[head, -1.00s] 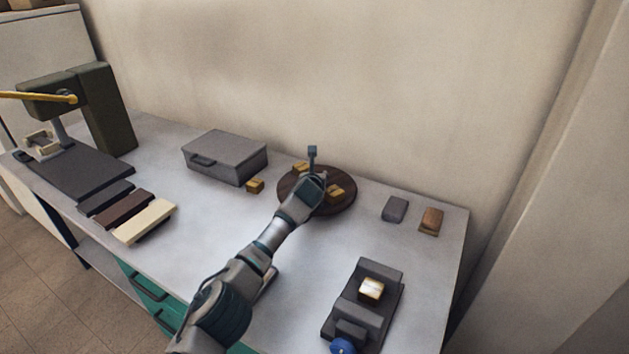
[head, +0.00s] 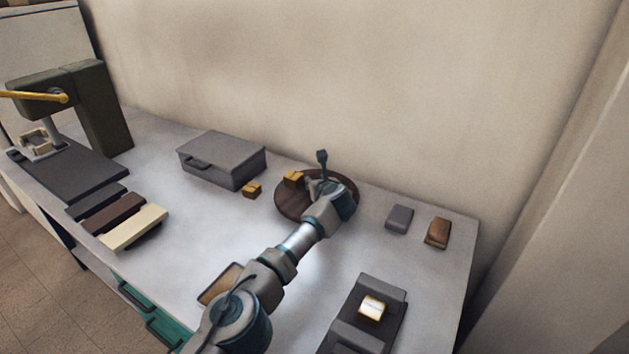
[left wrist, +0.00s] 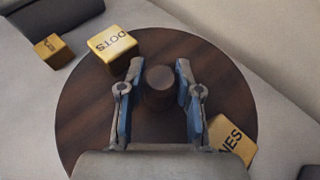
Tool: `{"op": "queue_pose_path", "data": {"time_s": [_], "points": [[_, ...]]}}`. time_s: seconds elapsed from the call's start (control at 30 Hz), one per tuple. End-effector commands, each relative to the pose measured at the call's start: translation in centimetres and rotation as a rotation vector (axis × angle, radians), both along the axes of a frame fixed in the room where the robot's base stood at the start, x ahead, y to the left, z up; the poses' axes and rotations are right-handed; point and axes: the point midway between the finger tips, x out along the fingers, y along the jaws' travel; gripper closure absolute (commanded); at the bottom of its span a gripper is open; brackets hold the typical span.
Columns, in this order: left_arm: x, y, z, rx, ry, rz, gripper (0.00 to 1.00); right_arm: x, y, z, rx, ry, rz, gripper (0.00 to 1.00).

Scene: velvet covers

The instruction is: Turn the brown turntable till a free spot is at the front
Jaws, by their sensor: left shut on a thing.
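The brown turntable (head: 286,207) stands on the grey table; it fills most of the left wrist view (left wrist: 85,115). A dark round knob (left wrist: 158,85) rises at its middle. My left gripper (head: 326,184) is over the turntable, its fingers (left wrist: 153,92) shut on the knob from both sides. A yellow block marked DOTS (left wrist: 112,43) sits near the rim; it shows at the back left in the head view (head: 293,179). Another yellow block with letters "NES" (left wrist: 230,140) sits at lower right in the wrist view, partly hidden; my gripper hides it in the head view.
A small yellow block (head: 252,190) lies on the table by a grey lidded box (head: 222,158). A grey block (head: 399,218) and a brown block (head: 437,232) lie to the right. A dark stand (head: 385,293) with a light block is nearer me.

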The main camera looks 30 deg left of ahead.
Motion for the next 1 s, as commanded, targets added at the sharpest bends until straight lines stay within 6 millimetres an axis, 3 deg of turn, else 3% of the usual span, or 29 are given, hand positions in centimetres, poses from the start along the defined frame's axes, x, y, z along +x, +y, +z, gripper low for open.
{"op": "queue_pose_path", "data": {"time_s": [0.03, 0.6, 0.63, 0.7, 0.73, 1.0], "points": [[-0.03, -0.28, -1.05, -0.007, 0.013, 0.005, 1.00, 0.05, 0.00, -0.19, 0.000, 0.002, 0.000, 0.26], [-0.10, -0.57, -0.95, -0.008, 0.010, 0.015, 1.00, 0.08, -0.02, -0.11, 0.001, 0.000, 0.000, 0.26], [-0.10, -0.57, -0.94, -0.008, 0.010, 0.015, 0.62, 0.08, -0.02, -0.10, 0.001, 0.000, 0.000, 0.26], [-0.10, -0.54, -0.87, -0.007, 0.009, 0.015, 0.44, 0.06, -0.03, -0.06, 0.001, -0.001, -0.001, 0.26], [-0.10, -0.53, -0.80, -0.007, 0.009, 0.015, 0.40, 0.06, -0.03, -0.05, 0.001, -0.001, -0.001, 0.26], [-0.13, -0.43, -0.12, -0.004, 0.002, 0.016, 0.40, 0.08, -0.03, 0.08, 0.001, -0.004, -0.001, 0.26]]}}
